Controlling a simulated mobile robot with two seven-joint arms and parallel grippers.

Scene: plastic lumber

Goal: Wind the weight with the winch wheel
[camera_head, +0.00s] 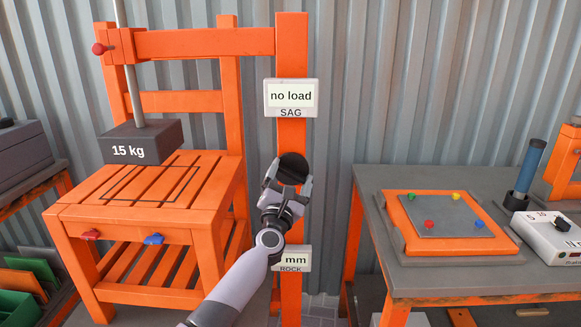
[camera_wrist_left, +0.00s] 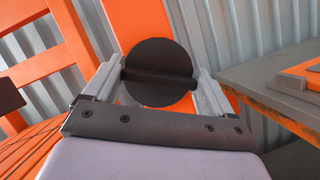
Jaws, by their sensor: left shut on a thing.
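The winch wheel (camera_head: 293,168) is a dark round disc on the front of the orange post, below the SAG display (camera_head: 291,98), which reads "no load". My left gripper (camera_head: 287,184) is shut on it. In the left wrist view the wheel (camera_wrist_left: 158,58) sits between the two fingers (camera_wrist_left: 160,84), with a dark bar across its face. The weight (camera_head: 142,142), a dark block marked "15 kg", hangs on a grey rod above the slatted orange chair seat (camera_head: 90,212). My right gripper is not in view.
A ROCK display (camera_head: 291,260) on the lower post is partly hidden by my left arm. A grey table (camera_head: 440,270) at the right holds an orange panel with coloured knobs and a white box (camera_head: 545,238). Green and orange sheets (camera_head: 30,275) stand at lower left.

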